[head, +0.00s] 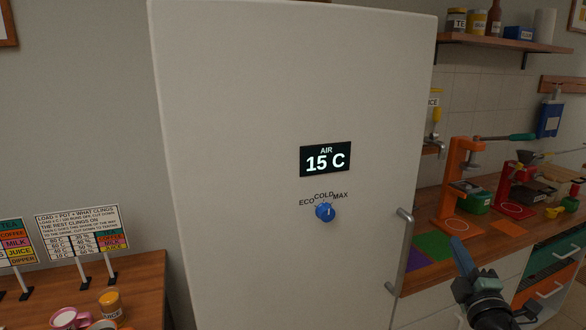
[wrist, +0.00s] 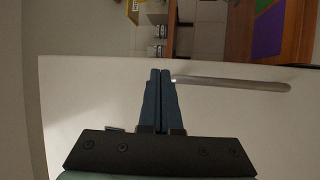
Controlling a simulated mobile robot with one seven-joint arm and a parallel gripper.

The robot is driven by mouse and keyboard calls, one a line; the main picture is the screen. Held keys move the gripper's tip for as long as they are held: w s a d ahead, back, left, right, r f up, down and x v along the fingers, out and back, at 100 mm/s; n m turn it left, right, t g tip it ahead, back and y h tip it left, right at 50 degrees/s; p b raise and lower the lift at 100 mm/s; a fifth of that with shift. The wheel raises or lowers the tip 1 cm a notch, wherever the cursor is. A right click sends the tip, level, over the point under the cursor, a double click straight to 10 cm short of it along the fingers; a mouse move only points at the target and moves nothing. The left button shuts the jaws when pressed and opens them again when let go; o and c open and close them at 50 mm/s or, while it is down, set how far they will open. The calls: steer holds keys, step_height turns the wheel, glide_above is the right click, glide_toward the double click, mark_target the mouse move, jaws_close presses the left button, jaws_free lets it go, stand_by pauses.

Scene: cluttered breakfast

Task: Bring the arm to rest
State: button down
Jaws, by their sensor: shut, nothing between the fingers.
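My gripper (head: 458,242) is at the lower right of the head view, in front of the counter and to the right of the fridge handle. In the wrist view my gripper (wrist: 160,72) has its two blue fingers together with nothing between them. The white fridge (head: 240,150) fills the middle of the head view, its door shut. Its metal handle (head: 402,252) shows left of my gripper, and in the wrist view the handle (wrist: 235,84) extends right from near the fingertips. I cannot tell if they touch.
The fridge has a display (head: 325,159) reading AIR 15 C and a blue knob (head: 325,212). A wooden counter (head: 420,270) with an orange stand (head: 455,185) and a red machine (head: 510,190) is at right. A table (head: 145,275) with cups and signs is at left.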

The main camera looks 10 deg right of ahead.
steer(key=a+r+m+t+h, duration=0.15)
steer(key=a+r+m, duration=0.25)
steer(key=a+r, duration=0.7)
steer(key=a+r+m+t+h, duration=0.1)
steer(key=a+r+m+t, duration=0.25)
steer(key=a+r, duration=0.8)
steer(key=s+a+r+m+t+y, duration=0.1)
steer(key=s+a+r+m+y, duration=0.1)
steer(key=s+a+r, duration=0.3)
steer(key=s+a+r+m+y, duration=0.2)
steer(key=s+a+r, duration=0.3)
steer(key=s, duration=0.6)
steer(key=s+a+r+m+t+y, duration=0.1)
steer(key=s+a+r+m+y, duration=0.1)
steer(key=s+a+r, duration=0.3)
steer(key=s+a+m, duration=0.1)
steer(key=s, duration=0.2)
steer(key=shift+a+r+t+y+p, duration=0.3)
steer(key=shift+a+r+y, duration=0.05)
steer(key=shift+a, duration=0.05)
